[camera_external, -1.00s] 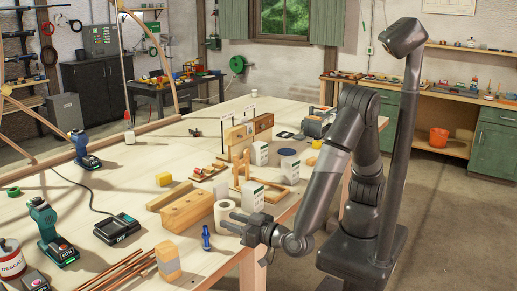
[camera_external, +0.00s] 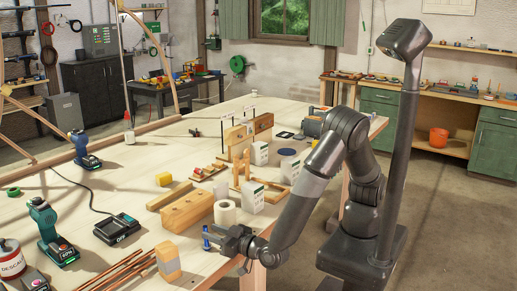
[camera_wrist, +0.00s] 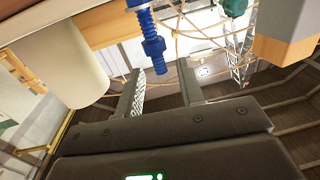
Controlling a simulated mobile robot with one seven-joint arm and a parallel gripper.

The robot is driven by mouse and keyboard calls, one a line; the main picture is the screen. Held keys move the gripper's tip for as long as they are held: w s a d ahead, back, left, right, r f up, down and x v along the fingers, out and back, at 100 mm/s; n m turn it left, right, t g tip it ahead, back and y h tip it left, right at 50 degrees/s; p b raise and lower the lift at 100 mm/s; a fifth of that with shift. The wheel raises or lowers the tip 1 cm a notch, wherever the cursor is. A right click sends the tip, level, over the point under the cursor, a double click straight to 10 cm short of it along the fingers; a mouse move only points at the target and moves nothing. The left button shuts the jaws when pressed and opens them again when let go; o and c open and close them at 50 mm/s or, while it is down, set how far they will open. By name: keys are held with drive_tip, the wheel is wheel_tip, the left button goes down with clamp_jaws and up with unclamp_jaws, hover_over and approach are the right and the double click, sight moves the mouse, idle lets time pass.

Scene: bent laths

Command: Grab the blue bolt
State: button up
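The blue bolt (camera_external: 206,240) stands upright near the front edge of the wooden table (camera_external: 150,213). My gripper (camera_external: 213,236) is low over the table edge, with its fingertips at the bolt. In the wrist view the blue bolt (camera_wrist: 149,35) shows its threaded shaft, with one end between the tips of my open fingers (camera_wrist: 161,68). Gaps show on both sides of the shaft, and I see no finger pressed on it. In the external view the fingers partly cover the bolt.
A pale roll (camera_external: 225,213) stands close behind my gripper, with a long wooden block (camera_external: 187,211) beside it. A small wood block (camera_external: 168,262) stands left of the bolt, near copper-coloured rods (camera_external: 122,270). A white box (camera_external: 252,197) is farther right.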

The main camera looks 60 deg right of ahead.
sight(205, 226)
drive_tip(key=w, duration=0.3)
drive_tip(key=shift+w+a, duration=0.15)
drive_tip(key=shift+w, duration=0.2)
drive_tip(key=shift+c, duration=0.3)
drive_tip(key=shift+r, duration=0.1)
clamp_jaws()
